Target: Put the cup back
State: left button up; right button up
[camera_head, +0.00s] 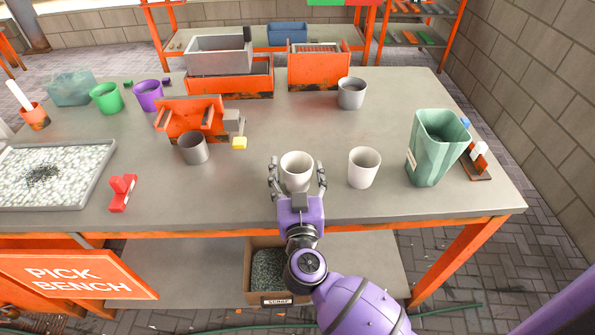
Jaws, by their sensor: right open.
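A white cup (296,172) stands upright near the front edge of the bench (300,112). My right gripper (297,178) is open, with one finger on each side of this cup; whether they touch it I cannot tell. A second whitish cup (363,168) stands just to its right. A grey cup (194,150) stands to the left by an orange fixture, and another grey cup (351,94) stands farther back. A green cup (107,99) and a purple cup (149,96) stand at the back left. My left gripper is out of view.
A tall green bin (436,150) stands at the right. An orange fixture (192,117) and a yellow block (239,143) are left of centre. A tray of pale granules (103,172) and a red piece (122,193) lie left. Orange bins (318,70) stand at the back. The centre is clear.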

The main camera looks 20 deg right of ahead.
jog(key=v, duration=1.2)
jog(key=shift+r, duration=0.2)
